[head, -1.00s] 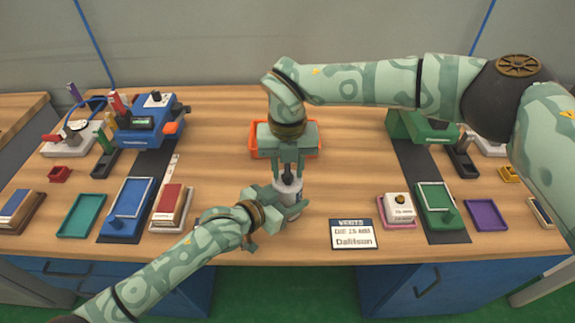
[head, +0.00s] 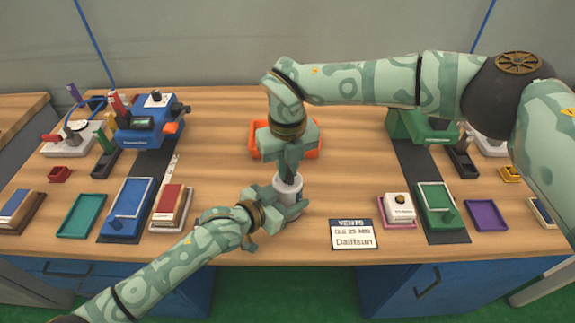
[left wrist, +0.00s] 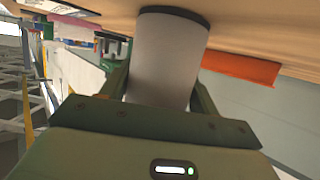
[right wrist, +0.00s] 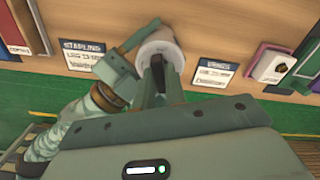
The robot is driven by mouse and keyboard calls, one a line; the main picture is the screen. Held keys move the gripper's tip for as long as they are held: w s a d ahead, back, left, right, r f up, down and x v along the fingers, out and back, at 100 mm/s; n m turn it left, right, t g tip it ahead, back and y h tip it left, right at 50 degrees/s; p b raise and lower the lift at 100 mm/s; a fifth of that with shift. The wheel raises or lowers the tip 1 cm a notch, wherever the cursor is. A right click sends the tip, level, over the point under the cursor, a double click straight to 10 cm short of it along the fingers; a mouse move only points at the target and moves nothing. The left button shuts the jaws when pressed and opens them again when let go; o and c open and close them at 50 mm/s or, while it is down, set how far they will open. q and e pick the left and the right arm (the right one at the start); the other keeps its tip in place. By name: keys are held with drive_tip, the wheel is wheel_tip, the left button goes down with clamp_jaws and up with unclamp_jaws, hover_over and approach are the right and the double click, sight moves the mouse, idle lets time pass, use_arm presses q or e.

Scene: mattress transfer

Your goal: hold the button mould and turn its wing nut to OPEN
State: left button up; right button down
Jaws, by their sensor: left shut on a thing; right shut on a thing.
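The button mould is a light grey cylinder (head: 290,190) standing upright near the front middle of the table. It also shows in the left wrist view (left wrist: 168,60), with a dark ring at its table end. My left gripper (head: 288,208) is shut around its side. My right gripper (head: 289,178) points straight down over its top and is shut on the wing nut. In the right wrist view a dark piece, the wing nut (right wrist: 157,66), shows between the fingers above the mould's pale rim (right wrist: 160,42). No OPEN marking can be read.
An orange tray (head: 256,140) lies behind the right gripper. A label card (head: 354,234) lies to the right.

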sight(288, 170)
drive_tip(key=n, duration=0.7)
use_arm(q)
drive_tip(key=shift+a, duration=0.1)
use_arm(e)
drive_tip(key=n, duration=0.3)
drive_tip(key=shift+n, duration=2)
drive_tip(key=shift+d, duration=0.1)
drive_tip(key=c, duration=1.4)
unclamp_jaws()
drive_tip(key=shift+c, duration=0.2)
use_arm(q)
drive_tip(key=shift+r, duration=0.1)
use_arm(e)
drive_tip(key=shift+r, duration=0.15)
wheel_tip(288, 170, up, 12)
drive_tip(key=shift+w, duration=0.1)
